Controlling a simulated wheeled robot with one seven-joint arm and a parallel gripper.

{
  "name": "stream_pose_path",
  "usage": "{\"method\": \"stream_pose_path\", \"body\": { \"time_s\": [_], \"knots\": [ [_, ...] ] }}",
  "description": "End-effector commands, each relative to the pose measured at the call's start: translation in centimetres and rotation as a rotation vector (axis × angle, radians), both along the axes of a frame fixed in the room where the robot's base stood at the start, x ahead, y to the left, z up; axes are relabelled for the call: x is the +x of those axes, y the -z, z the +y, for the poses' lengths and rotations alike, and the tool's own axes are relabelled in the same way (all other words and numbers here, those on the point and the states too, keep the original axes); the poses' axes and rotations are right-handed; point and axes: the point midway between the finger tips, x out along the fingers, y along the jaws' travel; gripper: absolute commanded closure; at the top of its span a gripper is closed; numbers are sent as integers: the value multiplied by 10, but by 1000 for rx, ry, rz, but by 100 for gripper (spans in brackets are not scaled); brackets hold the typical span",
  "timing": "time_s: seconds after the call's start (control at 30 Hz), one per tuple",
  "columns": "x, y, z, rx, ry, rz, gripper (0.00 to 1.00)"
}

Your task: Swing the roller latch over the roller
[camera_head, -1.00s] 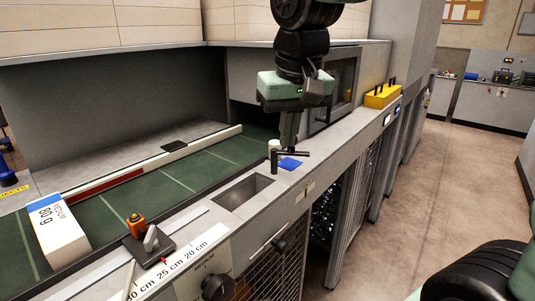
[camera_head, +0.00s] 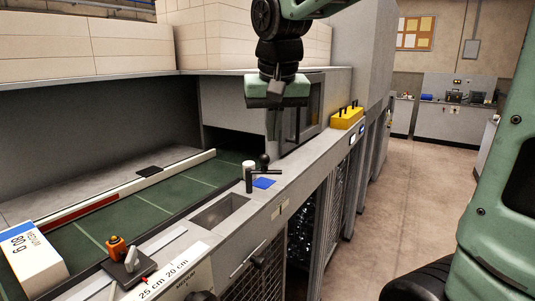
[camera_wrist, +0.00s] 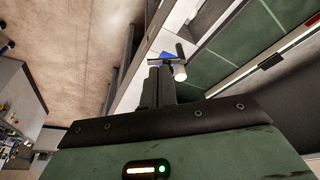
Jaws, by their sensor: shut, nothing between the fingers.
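The roller latch (camera_head: 266,172) is a black bar with an upright knob, on the grey machine top beside the green belt. A short white roller (camera_head: 249,167) stands upright at its left end; a black post shows just below it. The bar points right, away from the roller. My gripper (camera_head: 272,138) is shut and empty, pointing down above and behind the latch, apart from it in the head view. In the wrist view, my fingertips (camera_wrist: 160,70) overlap the latch (camera_wrist: 160,60), with the white roller (camera_wrist: 180,72) just to their right. The exact gap is hard to tell.
A blue square (camera_head: 264,183) lies beside the latch. A rectangular opening (camera_head: 219,212) is in front of it. A yellow block (camera_head: 346,118) with black pegs stands further back. A white 80 g ream (camera_head: 33,258) lies on the green belt (camera_head: 130,212).

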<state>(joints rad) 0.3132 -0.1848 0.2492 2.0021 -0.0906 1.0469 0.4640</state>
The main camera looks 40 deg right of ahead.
Motion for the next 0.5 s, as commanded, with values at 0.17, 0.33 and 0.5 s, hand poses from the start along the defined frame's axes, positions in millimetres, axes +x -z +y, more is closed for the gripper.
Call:
{"method": "stream_pose_path", "body": {
  "time_s": [0.17,0.33,0.5],
  "knots": [
    [9,36,-5,1,2,6,100],
    [18,69,-10,2,2,7,100],
    [39,74,-21,3,1,2,100]
  ]
}}
